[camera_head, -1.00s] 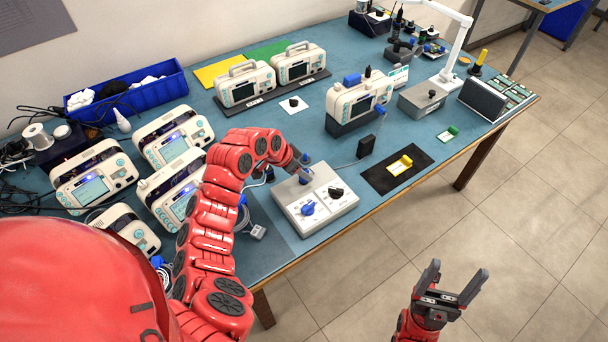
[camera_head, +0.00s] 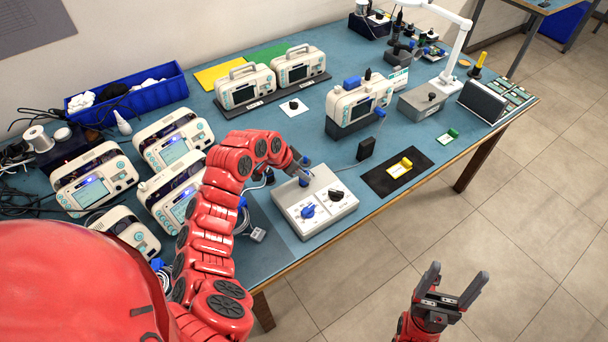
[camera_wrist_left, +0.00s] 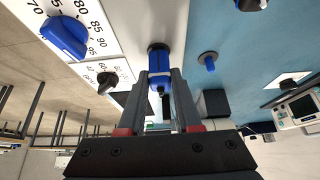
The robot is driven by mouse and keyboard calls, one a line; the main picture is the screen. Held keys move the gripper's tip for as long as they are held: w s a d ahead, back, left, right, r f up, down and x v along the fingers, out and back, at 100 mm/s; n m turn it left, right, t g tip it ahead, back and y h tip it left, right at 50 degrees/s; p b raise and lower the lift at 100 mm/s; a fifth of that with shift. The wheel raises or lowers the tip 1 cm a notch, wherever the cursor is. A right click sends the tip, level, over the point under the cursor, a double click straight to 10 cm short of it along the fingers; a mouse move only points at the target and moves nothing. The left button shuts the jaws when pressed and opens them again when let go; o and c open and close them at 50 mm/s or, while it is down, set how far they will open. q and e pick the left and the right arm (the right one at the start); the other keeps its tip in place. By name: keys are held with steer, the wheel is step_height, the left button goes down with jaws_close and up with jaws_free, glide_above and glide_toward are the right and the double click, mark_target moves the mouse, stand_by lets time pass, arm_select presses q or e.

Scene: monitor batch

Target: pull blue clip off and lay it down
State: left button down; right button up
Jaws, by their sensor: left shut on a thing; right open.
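My left gripper (camera_head: 303,173) is at the back left part of the light grey box with dials (camera_head: 330,209). In the left wrist view its fingers (camera_wrist_left: 160,85) are shut on a blue clip (camera_wrist_left: 158,62) with a pale band. The clip's far end meets a dark round ring (camera_wrist_left: 158,47) on the box; I cannot tell whether it is still seated there. My right gripper (camera_head: 450,292) is open and empty over the floor, off the table's front edge.
On the box are a blue dial (camera_head: 308,211) and a black dial (camera_head: 336,195). A black block (camera_head: 366,148) and a black mat (camera_head: 377,183) with a yellow piece (camera_head: 401,166) lie to the right. Monitors (camera_head: 88,186) crowd the left. Bare blue tabletop (camera_head: 300,130) shows behind the box.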

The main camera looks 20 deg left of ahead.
arm_select(q)
steer(key=shift+r+p, duration=1.45)
steer(key=shift+r, duration=1.75)
